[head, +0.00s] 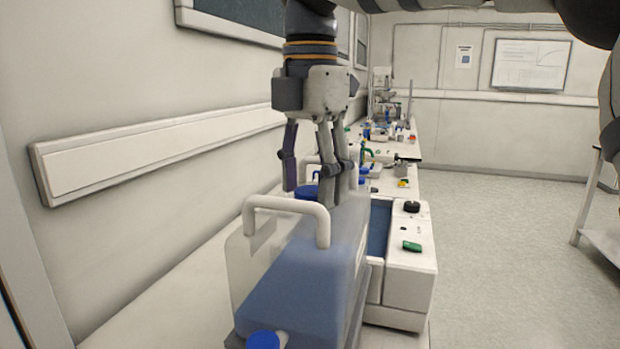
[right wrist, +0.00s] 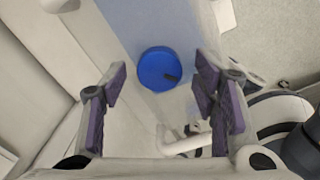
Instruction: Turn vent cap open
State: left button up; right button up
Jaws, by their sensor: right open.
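A translucent container (head: 305,285) holding blue liquid stands on the bench, with a pale carrying handle (head: 318,226) on top. A round blue cap (head: 306,191), apparently the vent cap, sits on its top, partly hidden by my right gripper's fingers and the handle. My right gripper (head: 318,188) points down over the container top, open and empty. In the right wrist view the cap (right wrist: 158,70) shows whole, with a dark mark near one edge. It lies between the spread fingers (right wrist: 163,88) in that picture; no contact shows. My left gripper is not in view.
A second blue cap (head: 263,340) is low on the container's near side. A white device (head: 410,262) with a black knob and green switch stands to its right. The wall rail (head: 150,150) runs along the left. Open floor (head: 500,250) lies right.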

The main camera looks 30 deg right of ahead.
aim_at(310, 190)
notch_tip(310, 190, up, 8)
jog(key=shift+f, duration=0.25)
dwell(0.4)
